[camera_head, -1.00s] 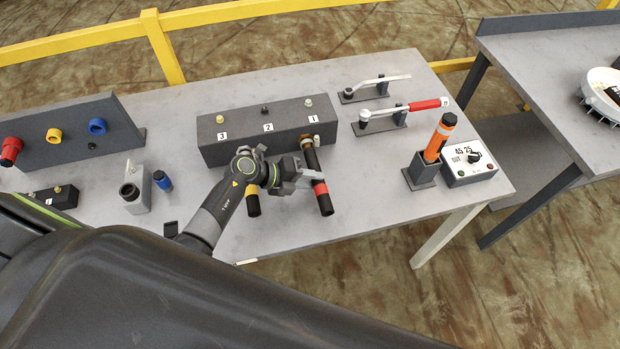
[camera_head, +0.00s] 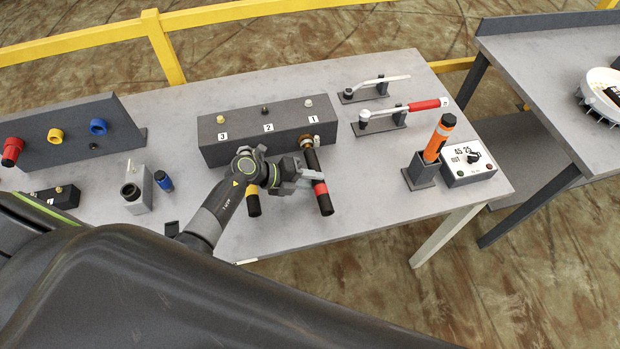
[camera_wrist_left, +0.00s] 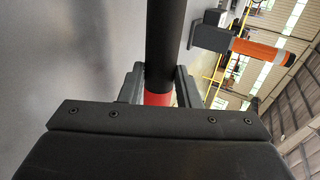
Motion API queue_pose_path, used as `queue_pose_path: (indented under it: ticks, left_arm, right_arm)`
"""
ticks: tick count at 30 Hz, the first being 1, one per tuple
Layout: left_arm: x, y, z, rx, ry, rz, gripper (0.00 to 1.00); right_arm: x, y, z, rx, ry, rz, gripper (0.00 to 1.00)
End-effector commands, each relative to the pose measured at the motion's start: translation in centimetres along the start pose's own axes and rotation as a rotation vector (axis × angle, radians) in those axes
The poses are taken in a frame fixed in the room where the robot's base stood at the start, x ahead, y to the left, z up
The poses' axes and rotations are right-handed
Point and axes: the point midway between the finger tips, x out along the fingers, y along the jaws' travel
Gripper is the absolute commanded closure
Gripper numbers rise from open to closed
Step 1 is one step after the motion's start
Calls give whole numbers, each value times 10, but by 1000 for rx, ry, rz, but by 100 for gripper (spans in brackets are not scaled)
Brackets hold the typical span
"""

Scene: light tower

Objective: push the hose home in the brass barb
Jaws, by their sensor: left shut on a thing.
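A black hose with a red band (camera_head: 319,187) lies at the front of the dark block (camera_head: 265,142), in line with position 1. Its far end meets the brass barb (camera_head: 307,139) on the block's front face; how deep it sits cannot be told. My left gripper (camera_head: 310,178) is shut on this hose, close to the red band. In the left wrist view the hose (camera_wrist_left: 166,45) runs up between the two fingers (camera_wrist_left: 160,85), with the red band just at the jaws. My right gripper is not in view.
A hose with a yellow band (camera_head: 253,205) lies left of my gripper. Right of the block are a red-handled lever (camera_head: 425,105), an orange tool in a holder (camera_head: 438,140) and a box with a knob (camera_head: 468,164). The table front (camera_head: 380,205) is clear.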

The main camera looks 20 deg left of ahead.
Motion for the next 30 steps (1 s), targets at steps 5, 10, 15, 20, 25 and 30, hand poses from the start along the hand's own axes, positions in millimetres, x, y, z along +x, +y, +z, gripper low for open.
queue_pose_path:
  ticks: [5,10,15,20,25,30]
  left_arm:
    - [0,0,3,1,0,0,94]
    - [0,0,8,1,0,0,94]
    - [0,0,12,1,0,0,94]
    - [0,0,16,1,0,0,94]
    - [0,0,20,2,0,0,94]
    - [0,0,25,2,0,0,94]
  right_arm:
    - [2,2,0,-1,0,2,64]
    - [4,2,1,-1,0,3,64]
    - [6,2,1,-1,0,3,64]
    - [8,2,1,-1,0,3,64]
    - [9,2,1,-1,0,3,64]
    - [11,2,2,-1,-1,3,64]
